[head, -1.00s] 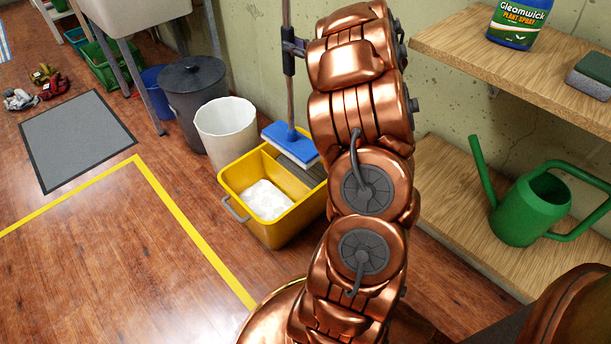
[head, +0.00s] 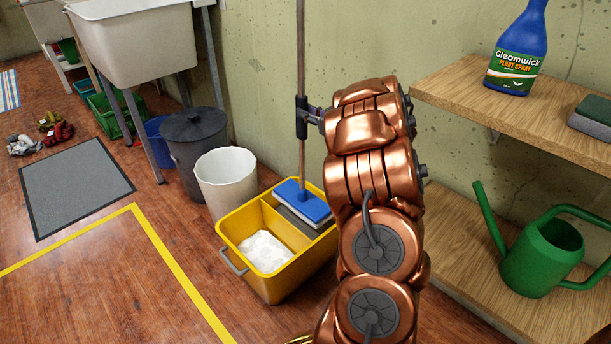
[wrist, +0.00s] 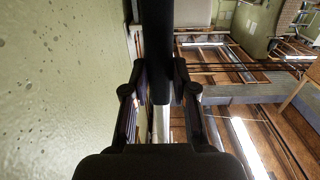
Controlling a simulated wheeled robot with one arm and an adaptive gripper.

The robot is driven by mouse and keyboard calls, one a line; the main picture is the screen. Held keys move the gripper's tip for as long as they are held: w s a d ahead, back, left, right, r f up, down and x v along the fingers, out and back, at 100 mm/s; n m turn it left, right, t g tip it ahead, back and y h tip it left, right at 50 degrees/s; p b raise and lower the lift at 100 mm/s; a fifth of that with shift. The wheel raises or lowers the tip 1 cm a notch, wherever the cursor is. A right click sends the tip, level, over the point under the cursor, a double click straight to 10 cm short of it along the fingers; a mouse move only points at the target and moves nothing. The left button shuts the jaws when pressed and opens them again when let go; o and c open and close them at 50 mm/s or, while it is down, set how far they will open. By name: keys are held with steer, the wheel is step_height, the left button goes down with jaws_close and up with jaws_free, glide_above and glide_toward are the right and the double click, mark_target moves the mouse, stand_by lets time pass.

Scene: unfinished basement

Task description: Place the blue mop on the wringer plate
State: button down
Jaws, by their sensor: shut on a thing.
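The blue mop (head: 301,203) stands upright, its blue head with a pale pad over the rear right compartment of the yellow bucket (head: 279,284). The grey wringer plate (head: 297,223) shows partly beneath the head, which covers the rest. The head looks low and close to the plate; I cannot tell whether they touch. My gripper (head: 306,117) is shut on the black grip of the mop's pole, well above the bucket. In the wrist view my gripper (wrist: 155,85) has a finger on each side of the dark grip (wrist: 158,45).
A white bin (head: 226,178) and a dark lidded bin (head: 192,130) stand behind the bucket. Wooden shelves at right hold a spray bottle (head: 517,55), a sponge (head: 592,115) and a green watering can (head: 543,255). Open floor lies at left, with a grey mat (head: 77,187).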

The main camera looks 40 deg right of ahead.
mark_target(306, 137)
step_height(306, 137, down, 9)
steer(key=b, duration=0.3)
steer(key=shift+r, duration=0.2)
